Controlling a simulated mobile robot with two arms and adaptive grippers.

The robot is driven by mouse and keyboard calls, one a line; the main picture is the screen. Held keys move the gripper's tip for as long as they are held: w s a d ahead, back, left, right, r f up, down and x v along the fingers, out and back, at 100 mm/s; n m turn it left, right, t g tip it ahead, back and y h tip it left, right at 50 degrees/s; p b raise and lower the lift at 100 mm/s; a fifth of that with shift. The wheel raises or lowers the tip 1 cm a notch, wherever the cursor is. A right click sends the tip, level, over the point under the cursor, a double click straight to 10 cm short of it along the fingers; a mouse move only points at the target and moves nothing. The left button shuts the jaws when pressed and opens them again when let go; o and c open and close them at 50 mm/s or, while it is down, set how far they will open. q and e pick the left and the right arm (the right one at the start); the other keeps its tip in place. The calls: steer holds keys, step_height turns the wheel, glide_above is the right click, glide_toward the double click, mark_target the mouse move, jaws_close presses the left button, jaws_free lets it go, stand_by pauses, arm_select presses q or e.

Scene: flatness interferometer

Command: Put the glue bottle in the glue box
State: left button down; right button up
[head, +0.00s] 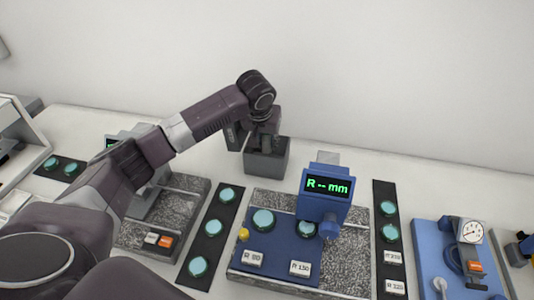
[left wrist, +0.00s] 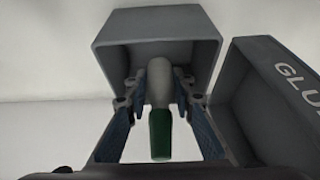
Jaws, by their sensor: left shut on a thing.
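My left gripper (head: 264,138) is at the back of the bench, over a grey open-topped box (head: 266,163). In the left wrist view my left gripper (left wrist: 160,100) is shut on the glue bottle (left wrist: 159,132), which has a pale part and a green part. The pale end points toward the inside of a grey open box (left wrist: 100,45); I cannot tell how far in it is. A grey part with lettering that starts "GLU" (left wrist: 283,85), cut off by the frame edge, stands at the right, close beside the gripper. The right gripper is not in view.
A blue instrument (head: 325,187) reading "R --mm" stands on a granite plate (head: 350,255), right of the box. Dark strips with teal discs (head: 211,235) lie either side. A blue dial gauge stand (head: 430,250) is at the far right. The wall is close behind.

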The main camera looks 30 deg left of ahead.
arm_select(q)
steer(key=shift+f, duration=0.85)
step_height(320, 180, down, 3)
steer(key=shift+f+p, duration=0.15)
steer(key=shift+p, duration=0.25)
steer(key=shift+f, duration=0.5)
steer(key=c, duration=1.7)
jaws_free()
steer(key=shift+f, duration=0.1)
steer(key=shift+o, duration=0.2)
steer(key=b+v, duration=0.1)
steer(key=v, duration=1.1)
